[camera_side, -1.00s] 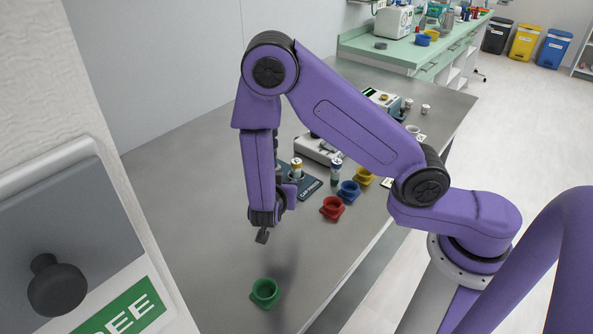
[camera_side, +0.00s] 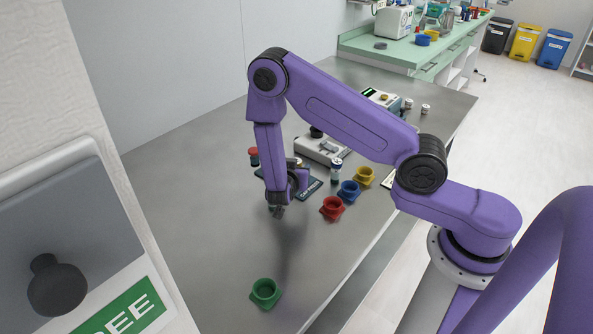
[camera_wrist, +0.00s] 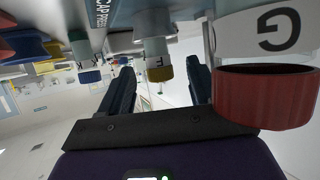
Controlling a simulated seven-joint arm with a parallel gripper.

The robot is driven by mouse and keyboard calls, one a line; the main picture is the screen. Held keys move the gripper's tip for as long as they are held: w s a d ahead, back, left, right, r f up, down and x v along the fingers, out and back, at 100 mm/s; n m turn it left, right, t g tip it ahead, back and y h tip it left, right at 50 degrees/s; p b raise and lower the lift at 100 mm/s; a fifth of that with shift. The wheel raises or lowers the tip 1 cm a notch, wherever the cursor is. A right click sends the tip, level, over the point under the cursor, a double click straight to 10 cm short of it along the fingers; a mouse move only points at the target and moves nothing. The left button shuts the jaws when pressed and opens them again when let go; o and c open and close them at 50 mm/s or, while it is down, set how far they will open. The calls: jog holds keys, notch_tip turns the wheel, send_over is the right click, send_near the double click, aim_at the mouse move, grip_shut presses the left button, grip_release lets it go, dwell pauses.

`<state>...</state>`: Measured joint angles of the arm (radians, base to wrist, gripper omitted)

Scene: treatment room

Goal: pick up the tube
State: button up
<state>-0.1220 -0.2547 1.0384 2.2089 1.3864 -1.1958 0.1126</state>
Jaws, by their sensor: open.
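My gripper (camera_side: 277,211) hangs open and empty above the table, with its fingers also in the wrist view (camera_wrist: 160,78). In the wrist view, which looks upside down, a yellow-capped tube (camera_wrist: 156,47) shows between the fingers, farther off. A red-capped tube (camera_wrist: 268,95) marked G is large and close at the right. A tube with a dark blue cap (camera_wrist: 86,62) is at the left. My wrist mostly hides the yellow-capped tube.
A dark pad marked CAP PRESS (camera_side: 312,187) lies behind my gripper. A red pot (camera_side: 332,209), a blue pot (camera_side: 349,193) and a yellow pot (camera_side: 363,178) stand along the right. A green pot (camera_side: 265,294) is in front. The table's left part is clear.

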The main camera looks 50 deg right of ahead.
jog(key=shift+x, duration=2.7)
jog(key=shift+r, duration=0.15)
jog(key=shift+c, duration=0.4)
jog(key=c, duration=1.1)
jog(key=shift+o, duration=0.2)
jog(key=shift+r, duration=0.15)
